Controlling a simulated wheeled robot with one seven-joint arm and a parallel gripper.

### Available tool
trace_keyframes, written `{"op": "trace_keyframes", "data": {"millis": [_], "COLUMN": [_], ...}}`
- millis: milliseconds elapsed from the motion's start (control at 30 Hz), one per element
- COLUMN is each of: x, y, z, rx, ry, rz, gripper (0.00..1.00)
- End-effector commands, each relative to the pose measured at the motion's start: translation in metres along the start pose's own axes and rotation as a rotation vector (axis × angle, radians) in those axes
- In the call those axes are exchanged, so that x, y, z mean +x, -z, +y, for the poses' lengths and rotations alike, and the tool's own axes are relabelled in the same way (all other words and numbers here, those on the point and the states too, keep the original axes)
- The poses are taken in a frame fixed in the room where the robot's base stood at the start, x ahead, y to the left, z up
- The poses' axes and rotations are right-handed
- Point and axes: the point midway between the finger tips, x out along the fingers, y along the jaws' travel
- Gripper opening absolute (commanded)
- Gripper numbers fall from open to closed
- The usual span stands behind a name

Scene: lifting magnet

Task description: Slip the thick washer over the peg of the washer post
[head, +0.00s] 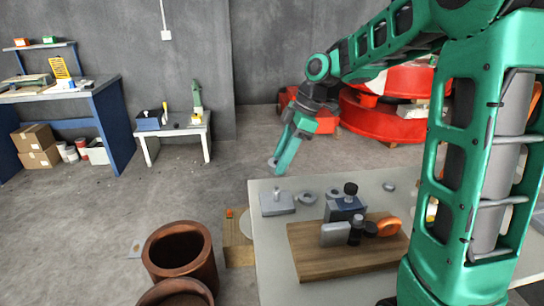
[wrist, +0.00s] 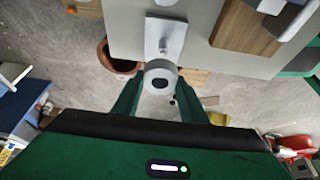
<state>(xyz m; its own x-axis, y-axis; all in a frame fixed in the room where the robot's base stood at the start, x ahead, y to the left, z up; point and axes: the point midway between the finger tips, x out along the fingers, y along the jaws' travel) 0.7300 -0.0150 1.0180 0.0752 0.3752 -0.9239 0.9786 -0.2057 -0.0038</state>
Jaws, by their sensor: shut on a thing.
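My gripper (head: 277,167) is shut on the thick washer (head: 271,162), a grey ring. In the wrist view the washer (wrist: 160,76) sits between the two green fingertips (wrist: 158,88), with its dark hole showing. The washer post (head: 277,204) is a light grey block with a short upright peg, at the left end of the table. In the wrist view the post (wrist: 170,30) and its peg (wrist: 163,46) lie just beyond the washer. The washer is apart from the peg and, in the head view, appears above and slightly left of it.
The pale table (head: 270,262) carries grey rings (head: 307,198) near the post and a wooden board (head: 330,262) with a dark blue block (head: 345,208), an orange ring (head: 388,227) and other parts. Brown pots (head: 181,252) stand on the floor left of the table.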

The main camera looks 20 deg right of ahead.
Motion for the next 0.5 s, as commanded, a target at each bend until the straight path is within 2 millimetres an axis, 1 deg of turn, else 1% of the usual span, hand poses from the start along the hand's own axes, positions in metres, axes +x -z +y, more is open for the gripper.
{"op": "trace_keyframes", "data": {"millis": [200,500], "x": [0.0028,0.0066], "y": [0.0064,0.0069], "z": [-0.0011,-0.0015], "rx": [-0.009,-0.012], "ry": [0.004,0.005], "rz": [0.000,0.001], "gripper": [0.16,0.16]}}
